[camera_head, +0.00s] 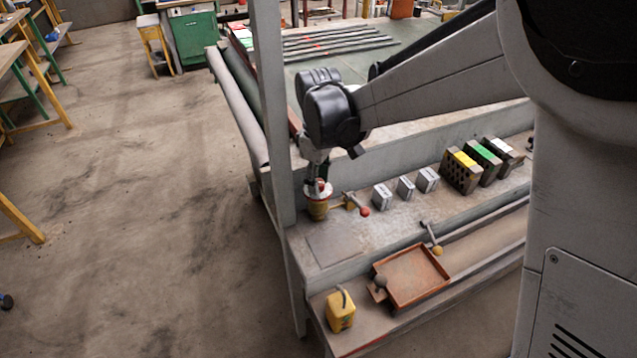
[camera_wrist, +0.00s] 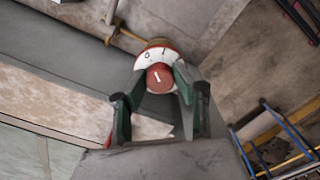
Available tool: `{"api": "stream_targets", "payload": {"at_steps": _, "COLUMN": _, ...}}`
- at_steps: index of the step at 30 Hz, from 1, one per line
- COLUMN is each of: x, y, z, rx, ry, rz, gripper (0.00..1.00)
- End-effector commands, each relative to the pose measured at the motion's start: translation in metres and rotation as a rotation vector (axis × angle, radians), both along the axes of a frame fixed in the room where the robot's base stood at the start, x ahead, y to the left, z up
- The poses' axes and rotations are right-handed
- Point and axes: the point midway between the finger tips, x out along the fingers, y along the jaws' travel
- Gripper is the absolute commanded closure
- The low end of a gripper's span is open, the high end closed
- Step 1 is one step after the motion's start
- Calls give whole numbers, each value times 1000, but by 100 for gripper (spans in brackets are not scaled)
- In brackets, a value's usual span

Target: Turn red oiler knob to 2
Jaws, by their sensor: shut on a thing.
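The oiler (camera_head: 317,208) is a yellowish cup with a white dial top, at the left end of the bench in the head view. Its red knob (camera_wrist: 160,78) carries a short white line and sits in the middle of the white dial (camera_wrist: 153,55). The marks 0 and 1 show on the dial's far side; I see no 2, and the near side is covered. My gripper (camera_wrist: 161,84) comes down from above, with its green-and-black fingers on both sides of the knob, shut on it. The white line points roughly toward the visible marks, but its exact number is unclear.
A lever with a red ball end (camera_head: 364,210) stands just right of the oiler. A grey post (camera_head: 272,110) rises close left. An orange tray (camera_head: 412,277) and yellow can (camera_head: 340,312) are in front.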

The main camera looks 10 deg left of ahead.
Motion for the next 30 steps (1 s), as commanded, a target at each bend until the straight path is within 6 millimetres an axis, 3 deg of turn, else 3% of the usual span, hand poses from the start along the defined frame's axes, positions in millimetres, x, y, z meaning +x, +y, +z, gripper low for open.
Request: {"api": "stream_targets", "payload": {"at_steps": 30, "x": -1, "y": 1, "z": -1, "rx": 1, "ry": 0, "rz": -937, "gripper": 100}}
